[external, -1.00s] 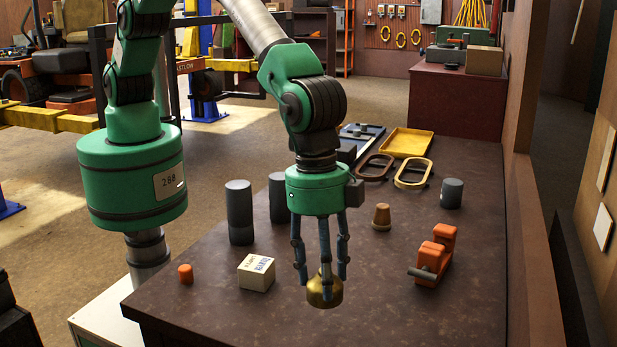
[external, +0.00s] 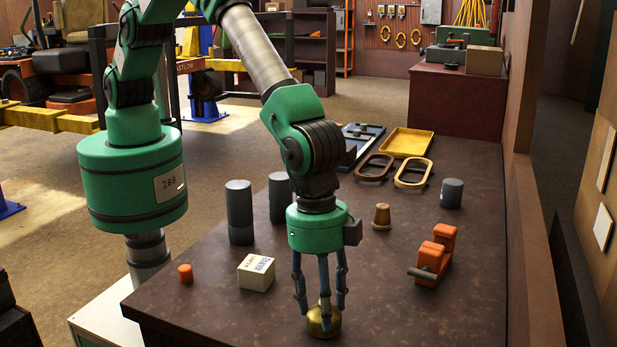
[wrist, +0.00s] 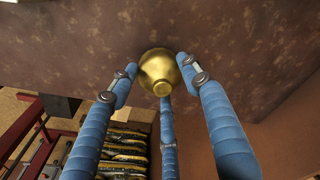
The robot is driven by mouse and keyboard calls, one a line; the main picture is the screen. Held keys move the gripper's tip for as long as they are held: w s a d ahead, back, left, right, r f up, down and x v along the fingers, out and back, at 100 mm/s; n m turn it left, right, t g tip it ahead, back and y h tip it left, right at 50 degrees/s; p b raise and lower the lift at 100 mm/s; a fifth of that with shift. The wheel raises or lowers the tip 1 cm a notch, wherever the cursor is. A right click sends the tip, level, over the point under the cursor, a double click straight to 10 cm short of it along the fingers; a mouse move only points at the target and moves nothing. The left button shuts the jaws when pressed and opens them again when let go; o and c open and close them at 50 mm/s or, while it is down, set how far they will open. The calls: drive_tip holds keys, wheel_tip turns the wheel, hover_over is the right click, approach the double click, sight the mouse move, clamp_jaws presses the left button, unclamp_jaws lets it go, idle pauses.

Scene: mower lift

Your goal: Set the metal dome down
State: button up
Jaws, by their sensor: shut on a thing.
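The metal dome (external: 322,323) is brass-coloured with a small knob on top. It is at the front middle of the brown workbench (external: 390,310), low at or very near its surface; I cannot tell whether it touches. My gripper (external: 322,302) points down with its blue fingers closed around the dome's upper part. In the wrist view the dome (wrist: 159,72) shows between the three fingers of my gripper (wrist: 156,85), against the brown bench top. The dome's underside is hidden.
A white labelled box (external: 256,272) and a small orange cylinder (external: 185,274) stand to the left. Dark cylinders (external: 239,212) stand behind them. An orange clamp-like tool (external: 434,255) and a small tan pot (external: 381,216) are to the right. The bench around the dome is clear.

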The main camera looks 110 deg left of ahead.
drive_tip(key=shift+f, duration=0.35)
drive_tip(key=o, duration=1.2)
drive_tip(key=shift+o, duration=0.2)
drive_tip(key=shift+r, duration=0.15)
wheel_tip(320, 180, up, 12)
drive_tip(key=s+p, duration=0.1)
drive_tip(key=shift+a, duration=0.4)
drive_tip(key=shift+s, duration=0.1)
drive_tip(key=shift+r, duration=0.1)
